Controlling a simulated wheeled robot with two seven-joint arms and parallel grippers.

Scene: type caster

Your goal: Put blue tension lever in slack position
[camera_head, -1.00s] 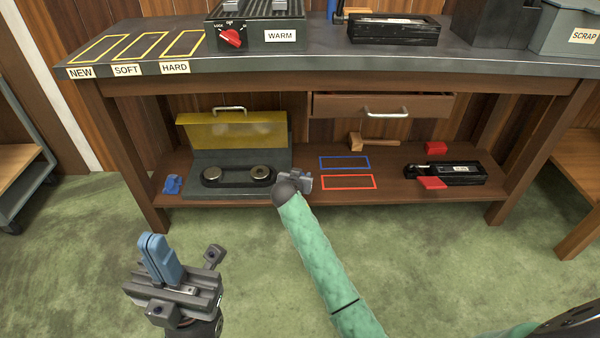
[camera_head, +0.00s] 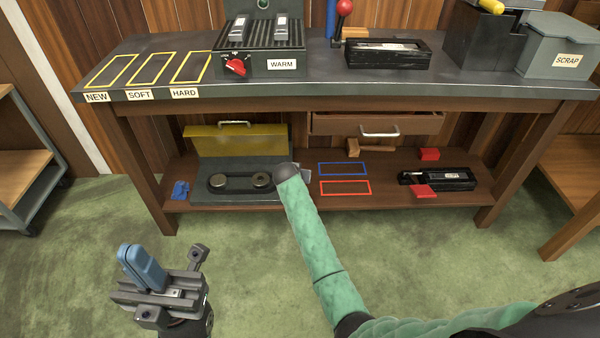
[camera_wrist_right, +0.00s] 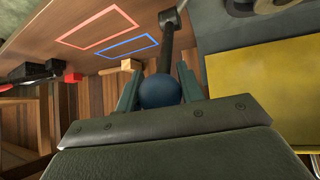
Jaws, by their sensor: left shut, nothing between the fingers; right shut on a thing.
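The blue tension lever has a round blue knob (camera_wrist_right: 159,92) on a dark shaft in the right wrist view. The shaft runs up to a pivot beside the grey machine base. My right gripper (camera_wrist_right: 159,80) is shut on the knob, one finger on each side. In the head view my right wrist covers the lever, at the right end of the belt machine (camera_head: 215,198) on the lower shelf. The machine's yellow cover (camera_head: 235,143) is raised, showing a dark belt (camera_head: 240,190) around two pulleys. My left gripper (camera_head: 142,268) is shut and empty in front of the bench, far from the machine.
Blue (camera_head: 343,169) and red (camera_head: 345,187) outlines on the shelf look empty. A mallet (camera_head: 353,147), red blocks (camera_head: 429,154) and a black tray (camera_head: 455,179) lie to the right. A small blue part (camera_head: 180,190) sits left of the machine. A drawer (camera_head: 375,123) hangs above.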

